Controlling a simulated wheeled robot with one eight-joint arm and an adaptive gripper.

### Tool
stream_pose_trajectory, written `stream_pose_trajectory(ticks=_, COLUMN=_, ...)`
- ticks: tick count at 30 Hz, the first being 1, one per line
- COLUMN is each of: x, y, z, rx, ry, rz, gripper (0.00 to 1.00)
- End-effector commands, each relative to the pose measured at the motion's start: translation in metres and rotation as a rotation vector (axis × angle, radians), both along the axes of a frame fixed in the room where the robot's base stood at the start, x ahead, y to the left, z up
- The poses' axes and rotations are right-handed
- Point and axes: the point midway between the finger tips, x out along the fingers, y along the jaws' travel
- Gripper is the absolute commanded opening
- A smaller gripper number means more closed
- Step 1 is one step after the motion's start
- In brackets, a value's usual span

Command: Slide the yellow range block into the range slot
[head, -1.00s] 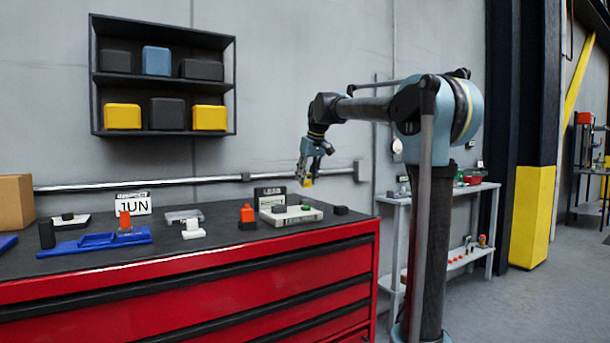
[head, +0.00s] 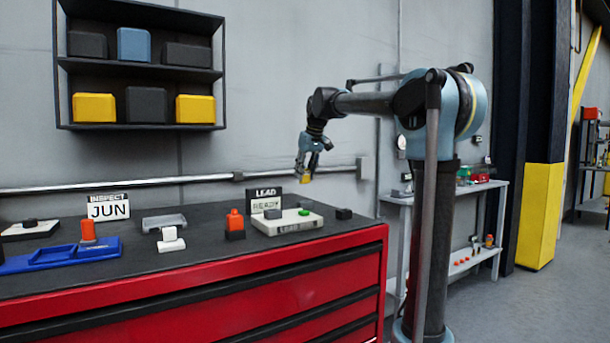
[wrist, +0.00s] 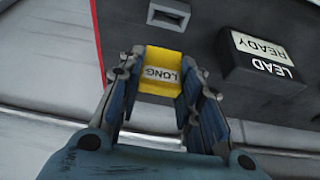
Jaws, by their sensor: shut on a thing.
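My gripper (head: 307,172) is shut on the yellow range block (head: 305,179) and holds it in the air above the back right of the bench top. In the wrist view the block (wrist: 162,74) sits between the fingertips of my gripper (wrist: 160,66), with a label reading LONG facing the camera. A small dark block (head: 344,213) stands on the bench at the right end, below and right of the gripper. The wrist view shows a small grey piece with a rectangular opening (wrist: 167,14) ahead of the fingers, apart from the yellow block. I cannot tell for sure whether it is the range slot.
A LEAD READY sign (wrist: 258,58) stands right of the fingers. A pale board (head: 288,226) with small parts lies below the gripper in the head view. A wall rail (head: 200,181) runs behind.

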Motion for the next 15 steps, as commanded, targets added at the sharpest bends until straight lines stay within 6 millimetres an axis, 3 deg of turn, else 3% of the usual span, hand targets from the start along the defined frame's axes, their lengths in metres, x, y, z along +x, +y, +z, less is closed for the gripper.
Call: stream_pose_trajectory(ticks=15, x=-0.001, y=-0.002, z=-0.033, rx=0.000, ry=0.000, rz=-0.001, gripper=0.08)
